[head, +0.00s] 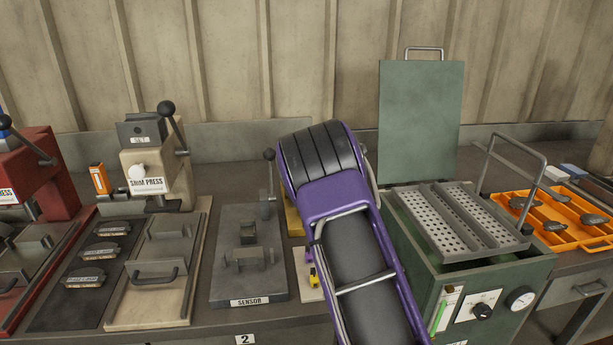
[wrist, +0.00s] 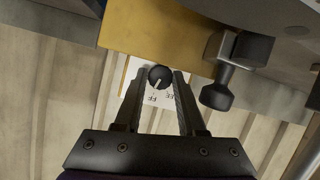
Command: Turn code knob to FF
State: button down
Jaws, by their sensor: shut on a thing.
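The code knob (wrist: 160,74) is a small round black knob with a white pointer line, on a white label plate (wrist: 147,108) in the wrist view. The pointer slants down and slightly left, roughly toward the FF mark. A second mark sits to its right and is too small to read surely. My gripper (wrist: 161,80) is shut on the knob, with one finger on its left and one on its right. In the head view my purple arm hides the knob and the gripper.
A yellow block (wrist: 150,38) borders the label plate, and a dark lever with a round end (wrist: 217,95) stands close right of my fingers. In the head view the sensor fixture (head: 248,281) is left of my arm and a green cabinet (head: 475,278) is right.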

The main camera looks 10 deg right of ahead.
jog(key=c, duration=0.8)
grip_release()
jog(key=shift+o, duration=0.2)
jog(key=shift+s, duration=0.15)
jog(key=v, duration=1.7)
jog(key=shift+s, duration=0.1)
